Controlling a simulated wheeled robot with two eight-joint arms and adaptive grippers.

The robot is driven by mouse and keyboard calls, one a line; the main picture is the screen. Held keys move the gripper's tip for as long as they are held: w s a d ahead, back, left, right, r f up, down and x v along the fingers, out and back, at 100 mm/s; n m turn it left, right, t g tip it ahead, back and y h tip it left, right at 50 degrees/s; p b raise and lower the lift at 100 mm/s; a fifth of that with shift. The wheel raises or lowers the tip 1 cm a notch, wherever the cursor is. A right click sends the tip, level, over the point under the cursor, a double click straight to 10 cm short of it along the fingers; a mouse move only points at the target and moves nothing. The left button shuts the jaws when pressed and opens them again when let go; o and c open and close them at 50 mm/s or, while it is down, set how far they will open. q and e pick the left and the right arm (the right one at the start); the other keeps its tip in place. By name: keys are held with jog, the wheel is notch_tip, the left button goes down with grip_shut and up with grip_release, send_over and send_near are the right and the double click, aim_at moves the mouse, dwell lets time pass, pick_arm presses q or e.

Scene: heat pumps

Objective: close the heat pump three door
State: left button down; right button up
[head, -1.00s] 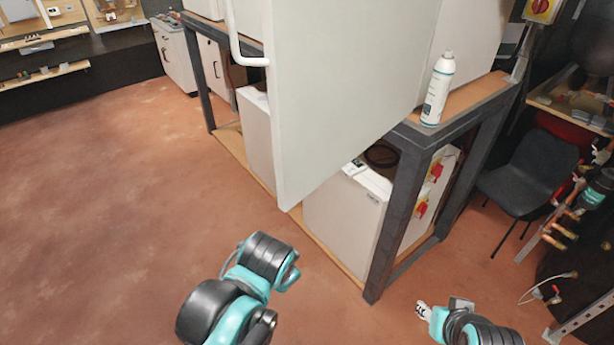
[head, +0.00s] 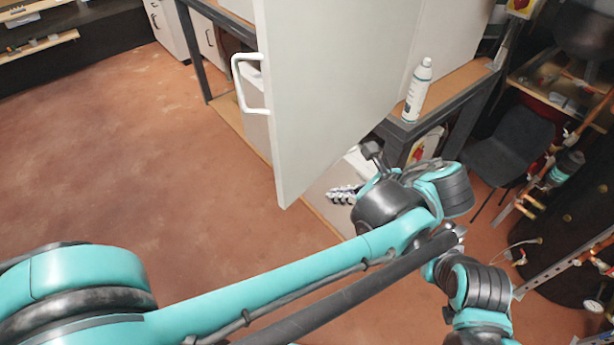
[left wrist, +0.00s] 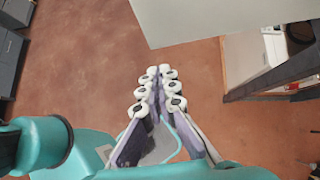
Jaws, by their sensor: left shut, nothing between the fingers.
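The white door (head: 335,90) stands open, swung out towards me, with a white bar handle (head: 238,85) on its left edge. My left gripper (head: 338,194) is below and to the right of the door's lower edge in the head view. In the left wrist view its fingers (left wrist: 160,74) are together and empty, with floor beyond them. The door's pale panel (left wrist: 215,18) fills the top of that view, with a visible gap to the fingertips. My right arm shows at the lower right of the head view, but its gripper is hidden behind my left arm.
A dark chair (head: 508,150) and copper pipework (head: 540,190) are at the right. The floor on the left (head: 120,150) is clear.

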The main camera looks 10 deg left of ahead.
aim_at(290, 189)
pick_arm(q)
jog(key=x, duration=0.4)
jog(key=a+r+x, duration=0.1)
jog(key=x, duration=0.7)
jog(key=shift+w+a+r+p, duration=0.25)
jog(key=shift+w+p, duration=0.15)
jog(key=shift+w+a, duration=0.2)
jog(key=shift+a, duration=0.2)
